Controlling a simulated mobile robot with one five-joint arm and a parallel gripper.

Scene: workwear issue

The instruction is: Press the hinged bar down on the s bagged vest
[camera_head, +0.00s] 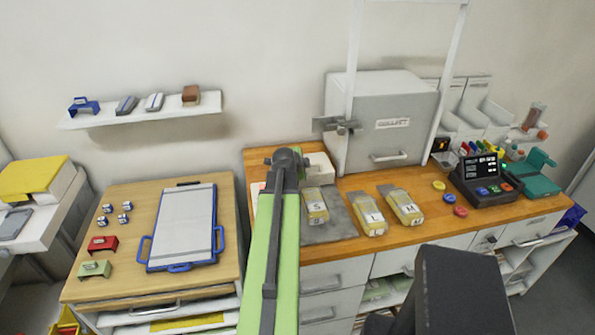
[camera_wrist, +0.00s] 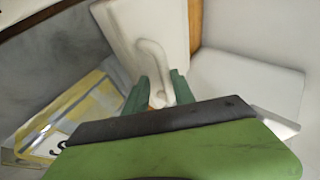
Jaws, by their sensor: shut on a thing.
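The s bagged vest (camera_head: 315,207), a clear bag with yellow contents, lies on a grey plate (camera_head: 340,220) on the wooden counter. In the wrist view its yellow bag (camera_wrist: 70,115) is at the left, with part of an "S" label. A white hinged piece with a curved handle (camera_wrist: 150,55) stands beside it. My gripper (camera_wrist: 158,90) has its two teal fingers on either side of this handle and is shut on it. In the head view a white block (camera_head: 319,166) is behind the bag; my green arm hides the gripper there. The bar's exact angle is unclear.
Two more bagged vests (camera_head: 367,213) (camera_head: 403,207) lie right of the plate. A grey cabinet (camera_head: 385,125) stands behind. Buttons and a dark console (camera_head: 487,180) are further right. A wooden table with a blue-framed clipboard (camera_head: 183,228) is left of my arm.

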